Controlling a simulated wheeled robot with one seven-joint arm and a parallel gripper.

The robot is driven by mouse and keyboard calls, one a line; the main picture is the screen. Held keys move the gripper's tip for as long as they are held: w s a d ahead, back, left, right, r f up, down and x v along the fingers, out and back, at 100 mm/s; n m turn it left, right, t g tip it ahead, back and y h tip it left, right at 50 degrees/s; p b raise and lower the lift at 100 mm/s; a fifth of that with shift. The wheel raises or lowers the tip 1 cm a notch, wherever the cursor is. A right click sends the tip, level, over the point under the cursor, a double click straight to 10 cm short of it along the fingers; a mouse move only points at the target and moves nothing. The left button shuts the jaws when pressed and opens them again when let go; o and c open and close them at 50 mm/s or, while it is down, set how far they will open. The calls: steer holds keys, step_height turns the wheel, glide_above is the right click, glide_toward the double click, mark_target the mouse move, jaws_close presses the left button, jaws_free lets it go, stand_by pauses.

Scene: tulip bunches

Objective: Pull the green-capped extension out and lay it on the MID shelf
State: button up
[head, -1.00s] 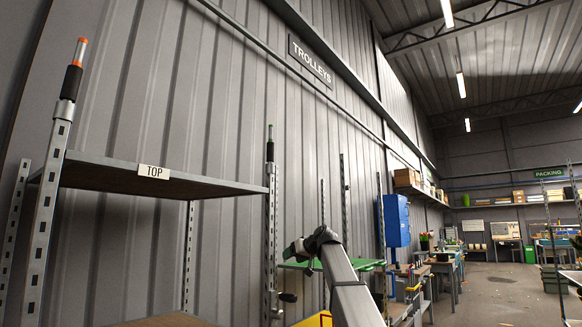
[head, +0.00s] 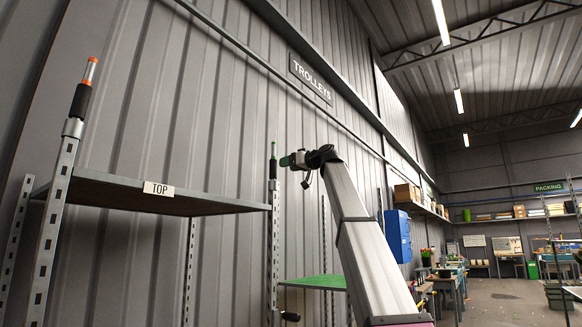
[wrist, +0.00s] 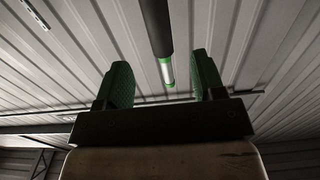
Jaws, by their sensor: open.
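The green-capped extension (head: 273,160) stands upright on top of the slotted metal post at the right front of the rack. It has a dark sleeve and a green tip. My gripper (head: 284,160) is raised level with its upper part, at its right. In the wrist view, my gripper (wrist: 163,82) is open, with a green pad on each finger. The dark tube of the extension (wrist: 157,25) comes down from the top of that view, and its green-ringed silver end lies between the fingers in the picture. I cannot tell how deep it is between them. No MID label is in view.
The shelf labelled TOP (head: 125,192) is empty and level. An orange-capped extension (head: 82,88) stands on the left post. A green board (head: 318,282) is low behind the right post. A corrugated wall (head: 225,120) is close behind the rack.

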mark_target(275, 168)
steer(key=x, duration=1)
steer(key=shift+w+a, duration=0.15)
steer(key=shift+f, duration=0.1)
steer(key=c, duration=1.1)
